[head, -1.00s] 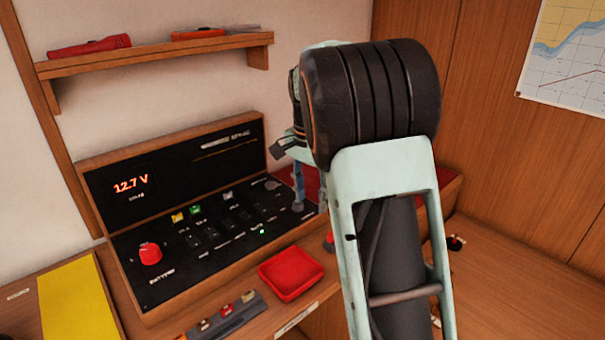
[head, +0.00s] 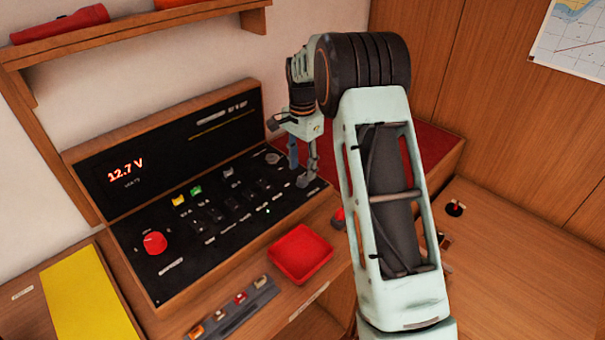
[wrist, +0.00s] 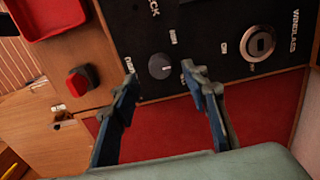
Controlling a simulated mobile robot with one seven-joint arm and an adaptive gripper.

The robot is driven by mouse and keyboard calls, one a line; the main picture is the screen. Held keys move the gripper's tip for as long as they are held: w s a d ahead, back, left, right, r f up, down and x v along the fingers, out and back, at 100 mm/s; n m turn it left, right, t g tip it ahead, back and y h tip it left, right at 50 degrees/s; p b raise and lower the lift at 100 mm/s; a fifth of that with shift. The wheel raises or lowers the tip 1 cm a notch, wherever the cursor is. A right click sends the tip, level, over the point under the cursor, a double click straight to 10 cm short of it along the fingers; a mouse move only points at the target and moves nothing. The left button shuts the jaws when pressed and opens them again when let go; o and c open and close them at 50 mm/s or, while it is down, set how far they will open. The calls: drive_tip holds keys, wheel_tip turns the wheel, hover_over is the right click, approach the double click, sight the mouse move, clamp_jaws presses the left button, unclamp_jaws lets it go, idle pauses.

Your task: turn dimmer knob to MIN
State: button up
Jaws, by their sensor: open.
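The dimmer knob (wrist: 159,66) is a small dark round knob on the black panel (wrist: 210,25). A pale mark on its face points right in the wrist view. The small labels around it are too blurred or partly covered to read surely. My gripper (wrist: 161,70) is open, with one finger on each side of the knob in the wrist view. I cannot tell whether the fingers touch it. In the head view my gripper (head: 301,172) is over the right end of the panel and the knob cannot be made out there.
A red tray (head: 300,253) and a strip of small switches (head: 234,308) lie before the panel. A shelf (head: 130,40) hangs above.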

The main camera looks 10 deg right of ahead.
sight(302, 179)
drive_tip(key=shift+f, duration=1.85)
clamp_jaws()
